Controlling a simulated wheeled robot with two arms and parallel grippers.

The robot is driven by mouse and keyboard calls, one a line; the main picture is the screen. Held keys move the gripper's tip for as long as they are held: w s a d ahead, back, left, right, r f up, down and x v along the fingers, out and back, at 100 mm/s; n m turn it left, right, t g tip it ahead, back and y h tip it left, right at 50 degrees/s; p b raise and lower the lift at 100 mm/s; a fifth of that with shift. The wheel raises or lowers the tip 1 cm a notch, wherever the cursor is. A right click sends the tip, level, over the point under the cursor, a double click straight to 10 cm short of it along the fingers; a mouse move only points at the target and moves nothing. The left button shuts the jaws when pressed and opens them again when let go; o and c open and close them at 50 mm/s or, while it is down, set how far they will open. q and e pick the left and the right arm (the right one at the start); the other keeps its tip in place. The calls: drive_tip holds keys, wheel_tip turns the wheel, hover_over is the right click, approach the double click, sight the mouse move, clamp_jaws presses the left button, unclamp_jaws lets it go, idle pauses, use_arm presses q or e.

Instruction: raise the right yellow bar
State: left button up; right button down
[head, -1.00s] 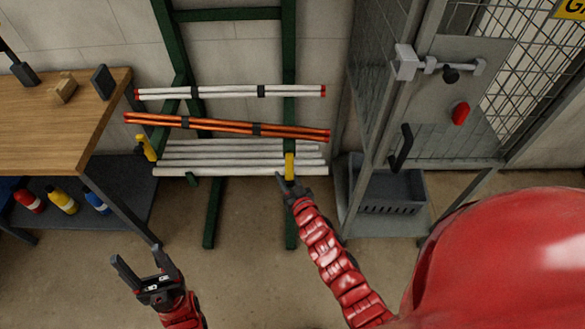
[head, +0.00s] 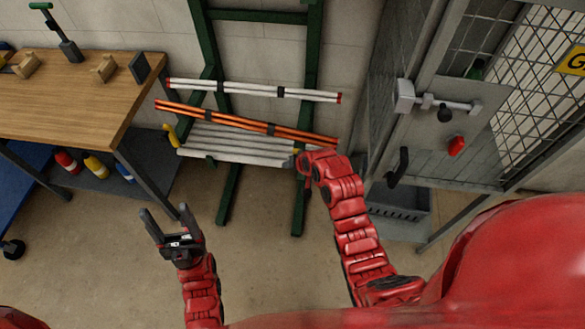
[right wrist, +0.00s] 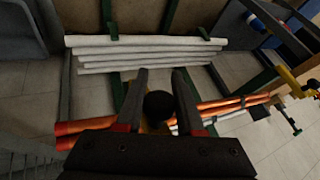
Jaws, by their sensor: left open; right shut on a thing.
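The right yellow bar (right wrist: 150,128) shows in the right wrist view as a small yellow patch below a dark round knob (right wrist: 158,105), between my right gripper's fingers. My right gripper (right wrist: 160,78) is shut on this bar; its fingers stand either side of the knob. In the head view my red right arm hides most of the bar and gripper at the rack's right post. The left yellow bar (head: 171,135) stands tilted at the rack's left side. My left gripper (head: 168,220) is open and empty, above the floor left of the rack.
The green rack (head: 230,195) holds white tubes (head: 235,143), orange tubes (head: 240,122) and upper white tubes (head: 250,90). A wooden bench (head: 75,95) stands left, a mesh cage (head: 450,150) right. The floor in front is clear.

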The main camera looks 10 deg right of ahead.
drive_tip(key=shift+w+d+r+g+b, duration=0.2)
drive_tip(key=shift+w+r+g+b, duration=0.05)
drive_tip(key=shift+w+r+b, duration=0.25)
drive_tip(key=shift+w+d+r+g+b, duration=0.15)
drive_tip(key=shift+w+r+g+b, duration=0.1)
drive_tip(key=shift+w+r+b, duration=0.2)
drive_tip(key=shift+w, duration=0.1)
drive_tip(key=c, duration=0.8)
unclamp_jaws()
drive_tip(key=shift+c, duration=0.2)
drive_tip(key=o, duration=0.3)
